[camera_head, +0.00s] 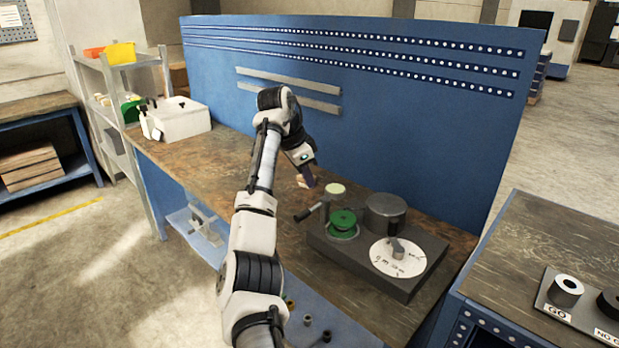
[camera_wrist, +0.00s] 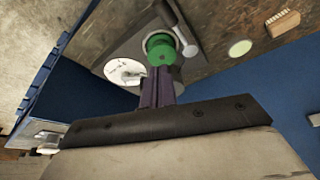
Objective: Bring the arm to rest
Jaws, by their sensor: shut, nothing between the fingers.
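My arm reaches out over the brown workbench (camera_head: 200,150) in the head view, bent at the elbow, with its end pointing down. My gripper (camera_head: 308,181) is shut and empty, above the bench just behind and left of a dark instrument base (camera_head: 340,262). In the wrist view, the fingers of my gripper (camera_wrist: 158,98) are together, and the green knob (camera_wrist: 160,48) shows beyond their tips. The same green knob (camera_head: 343,222) stands on the base in the head view. I cannot tell the exact gap between fingertips and instrument.
The base also carries a white marked dial (camera_head: 385,262) and a grey cylinder (camera_head: 385,212). A blue panel (camera_head: 420,130) closes the bench's back. A white box (camera_head: 180,120) stands left.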

